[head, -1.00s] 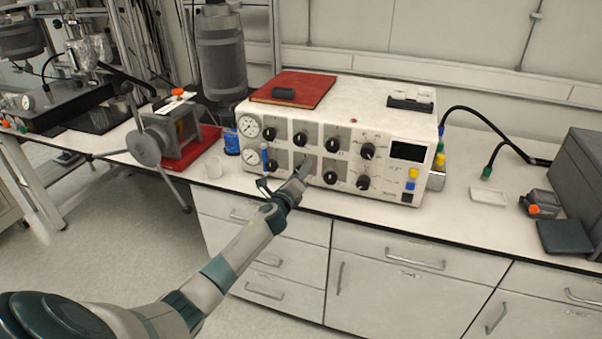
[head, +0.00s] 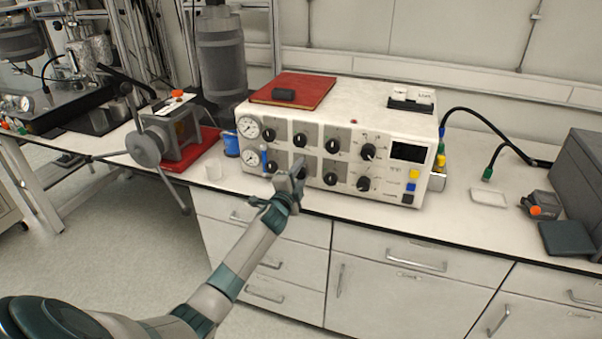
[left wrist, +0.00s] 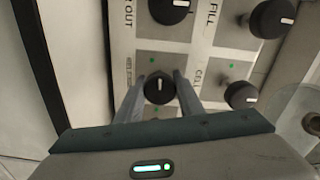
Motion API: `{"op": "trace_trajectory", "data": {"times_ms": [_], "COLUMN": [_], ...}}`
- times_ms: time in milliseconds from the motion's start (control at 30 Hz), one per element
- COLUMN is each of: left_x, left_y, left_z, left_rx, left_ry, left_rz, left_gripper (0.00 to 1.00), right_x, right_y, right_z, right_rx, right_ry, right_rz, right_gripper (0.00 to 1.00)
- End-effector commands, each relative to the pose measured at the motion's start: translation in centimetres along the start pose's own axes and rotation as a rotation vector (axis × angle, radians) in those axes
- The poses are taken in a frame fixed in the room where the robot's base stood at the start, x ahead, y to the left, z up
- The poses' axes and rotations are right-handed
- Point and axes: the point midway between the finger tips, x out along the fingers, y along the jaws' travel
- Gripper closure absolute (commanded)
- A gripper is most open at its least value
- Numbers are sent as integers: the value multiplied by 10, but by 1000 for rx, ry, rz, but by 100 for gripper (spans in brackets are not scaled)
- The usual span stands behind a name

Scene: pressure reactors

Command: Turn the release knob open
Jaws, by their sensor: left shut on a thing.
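The release knob (left wrist: 159,88) is round and black with a white mark, beside a partly readable "RELEASE" label in the left wrist view. My left gripper (left wrist: 160,95) has one finger on either side of it and is shut on it. In the head view my left gripper (head: 292,176) is at the lower row of knobs on the front of the white control box (head: 410,118). There it hides the knob that it holds. My right gripper is not in view.
Other black knobs sit close around, such as one (left wrist: 241,95) beside the held knob. Two gauges (head: 249,127) are at the panel's left. A red binder (head: 310,89) lies on the box. The counter has free room at right.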

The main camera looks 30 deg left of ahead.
Motion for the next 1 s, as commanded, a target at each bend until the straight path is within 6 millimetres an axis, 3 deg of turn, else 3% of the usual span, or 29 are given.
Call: {"op": "trace_trajectory", "data": {"times_ms": [500,1000], "left_x": [0,0], "left_y": [2,2], "left_z": [0,0], "left_rx": [-390,-459], "left_ry": [-1,-2], "left_rz": [2,3], "left_gripper": [88,88], "right_x": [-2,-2], "right_y": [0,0], "right_z": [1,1], "right_rx": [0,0], "right_ry": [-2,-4], "right_rz": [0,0], "right_gripper": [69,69]}}
